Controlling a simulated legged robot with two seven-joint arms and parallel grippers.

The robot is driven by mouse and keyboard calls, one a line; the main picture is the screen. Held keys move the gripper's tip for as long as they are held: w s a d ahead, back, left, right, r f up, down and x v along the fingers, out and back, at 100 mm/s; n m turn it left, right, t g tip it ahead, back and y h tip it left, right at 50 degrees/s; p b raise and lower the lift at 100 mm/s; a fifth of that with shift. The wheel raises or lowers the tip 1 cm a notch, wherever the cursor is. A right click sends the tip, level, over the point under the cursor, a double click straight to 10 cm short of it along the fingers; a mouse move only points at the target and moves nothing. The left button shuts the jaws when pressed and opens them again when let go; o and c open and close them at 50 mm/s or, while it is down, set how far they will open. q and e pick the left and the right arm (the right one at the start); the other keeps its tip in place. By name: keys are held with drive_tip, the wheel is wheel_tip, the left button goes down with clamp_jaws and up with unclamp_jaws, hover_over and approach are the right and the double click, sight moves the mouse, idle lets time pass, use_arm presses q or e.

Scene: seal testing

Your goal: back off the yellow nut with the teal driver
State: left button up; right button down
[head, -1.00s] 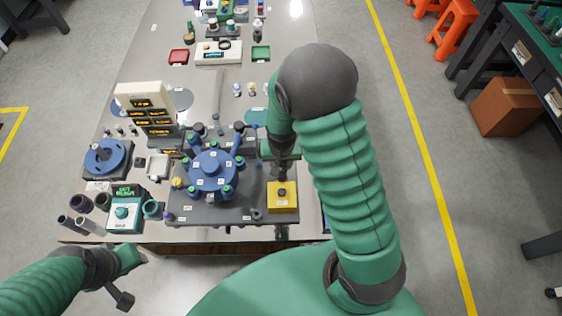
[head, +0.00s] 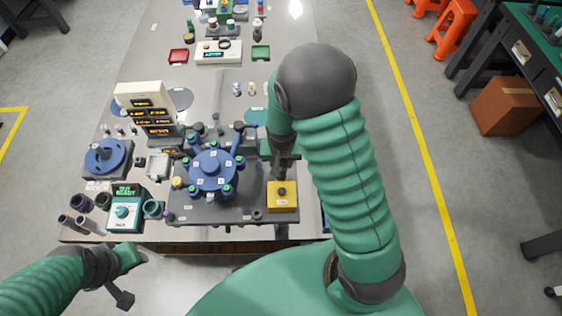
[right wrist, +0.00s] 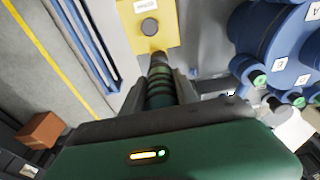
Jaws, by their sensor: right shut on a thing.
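The blue round fixture (head: 213,172) stands on a dark plate on the bench, with several green-capped nuts around its edge. A yellow knob-like piece, which looks like the yellow nut (head: 177,183), is at its left edge. My right gripper (head: 281,176) is right of the fixture, above and behind a yellow block (head: 282,200). In the right wrist view it is shut on a dark, teal-ringed cylinder, seemingly the teal driver (right wrist: 160,88), its narrow end toward the yellow block. My left gripper (head: 128,279) hangs in front of the bench at lower left; its finger opening is unclear.
A cream display tower (head: 147,108) stands behind left of the fixture. A teal-and-white box with a screen (head: 123,210) and dark cups (head: 81,203) are at the front left. Bare bench (head: 225,87) lies behind the fixture.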

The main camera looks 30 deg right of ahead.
drive_tip(key=shift+f+b, duration=0.6)
drive_tip(key=shift+f, duration=0.3)
idle(0.4)
drive_tip(key=shift+s+a, duration=0.1)
drive_tip(key=shift+s, duration=0.1)
idle(1.0)
drive_tip(key=shift+p, duration=0.35)
idle(0.7)
drive_tip(key=shift+r, duration=0.15)
idle(0.7)
drive_tip(key=shift+w+r+p, duration=0.1)
drive_tip(key=shift+r+p, duration=0.1)
drive_tip(key=shift+p, duration=0.5)
idle(1.9)
wheel_tip(320, 180, up, 2)
drive_tip(key=shift+w+r+p, duration=0.15)
drive_tip(key=shift+r+p, duration=0.1)
drive_tip(key=shift+p, duration=0.9)
wheel_tip(320, 180, up, 3)
drive_tip(key=shift+f+p, duration=0.2)
drive_tip(key=shift+p, duration=0.9)
